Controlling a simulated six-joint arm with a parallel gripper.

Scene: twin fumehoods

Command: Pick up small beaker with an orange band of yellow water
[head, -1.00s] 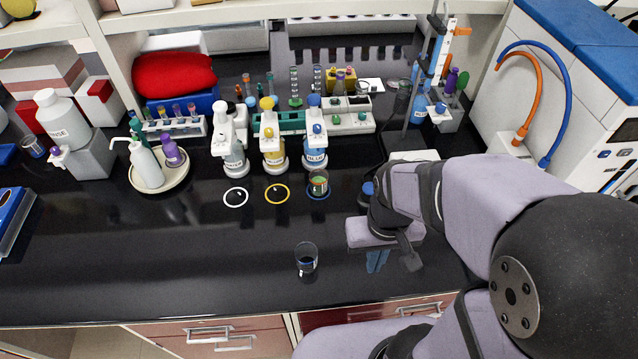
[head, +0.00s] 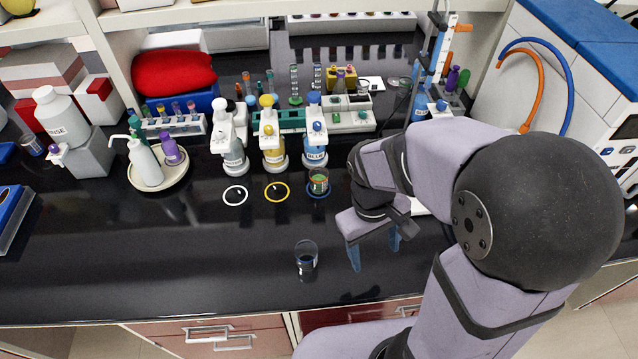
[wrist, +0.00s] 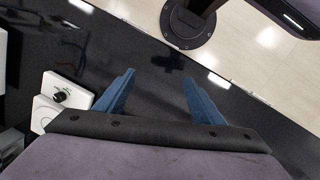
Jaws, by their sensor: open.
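A small glass beaker (head: 319,182) with orange and greenish colours stands upright on the blue ring, in front of the blue-labelled bottle. A second glass beaker (head: 306,258) stands nearer the front edge and looks clear with something dark at its bottom. I cannot make out for sure an orange band or yellow water on either. My gripper (head: 374,252) is open and empty, right of the second beaker and apart from both, its blue fingers pointing down. The wrist view shows the open blue fingers (wrist: 158,79) over dark bench, with no beaker between them.
A white ring (head: 235,195) and a yellow ring (head: 277,192) lie empty on the bench. Several labelled bottles, including the blue one (head: 315,150), stand behind. A white device with a black knob (wrist: 62,95) is left in the wrist view.

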